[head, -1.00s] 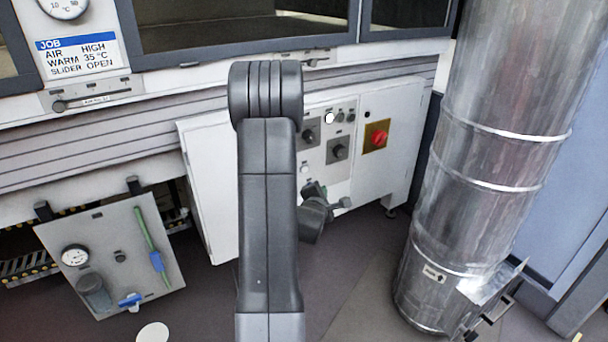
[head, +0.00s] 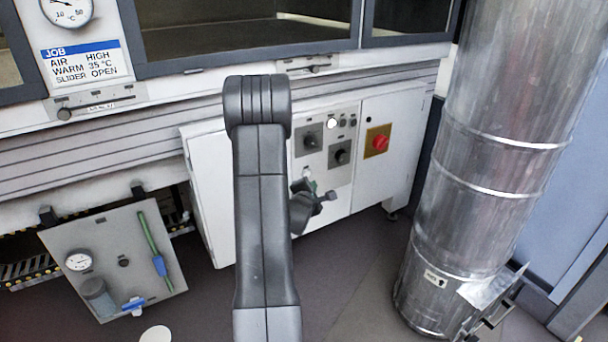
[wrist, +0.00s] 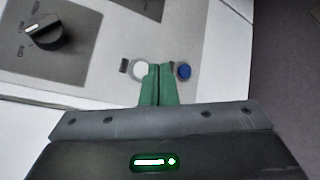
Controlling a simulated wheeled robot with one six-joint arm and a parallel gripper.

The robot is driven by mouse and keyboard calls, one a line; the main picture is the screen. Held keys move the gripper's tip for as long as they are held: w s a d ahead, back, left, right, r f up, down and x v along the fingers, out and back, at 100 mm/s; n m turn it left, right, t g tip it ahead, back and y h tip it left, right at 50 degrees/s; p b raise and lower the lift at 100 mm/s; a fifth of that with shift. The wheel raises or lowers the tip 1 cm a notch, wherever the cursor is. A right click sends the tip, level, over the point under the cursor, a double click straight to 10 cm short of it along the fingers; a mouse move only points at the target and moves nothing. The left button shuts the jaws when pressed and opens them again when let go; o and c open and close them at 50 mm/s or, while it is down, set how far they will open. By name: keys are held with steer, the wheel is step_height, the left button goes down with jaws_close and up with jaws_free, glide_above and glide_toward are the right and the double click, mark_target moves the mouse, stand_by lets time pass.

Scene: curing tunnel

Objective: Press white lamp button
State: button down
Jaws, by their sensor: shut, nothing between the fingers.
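The white button (wrist: 140,68) sits on the light panel of the white control cabinet, just left of my fingertips in the wrist view. A small white button also shows in the head view (head: 306,173), just above my gripper. My gripper (wrist: 160,68) has its green fingers together, with nothing between them. The fingertips overlap the right edge of the white button in the wrist view; whether they touch it I cannot tell. In the head view the gripper (head: 313,187) is partly hidden behind my arm.
A blue button (wrist: 183,71) is close to the right of the fingers. A black rotary knob (wrist: 45,35) is at upper left. A lit white lamp (head: 331,123) and a red knob (head: 380,143) on yellow are higher on the cabinet. A metal duct (head: 485,160) stands at right.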

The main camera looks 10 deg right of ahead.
steer(key=shift+w+a+p, duration=0.25)
steer(key=shift+w, duration=0.4)
steer(key=shift+w+a+p, duration=0.25)
steer(key=shift+w, duration=0.4)
stand_by(1.1)
steer(key=shift+w+d, duration=0.55)
steer(key=shift+w, duration=0.35)
steer(key=shift+w+a+p, duration=0.15)
steer(key=shift+w+p, duration=0.2)
steer(key=shift+p, duration=0.2)
stand_by(0.4)
steer(key=shift+s+d, duration=0.25)
steer(key=shift+s, duration=0.5)
steer(key=shift+s+d+b, duration=0.3)
steer(key=shift+s, duration=0.5)
steer(key=shift+s+d+b, duration=0.25)
steer(key=shift+s+b, duration=0.05)
steer(key=shift+s, duration=0.45)
steer(key=shift+s+d+b, duration=0.3)
steer(key=shift+s, duration=0.5)
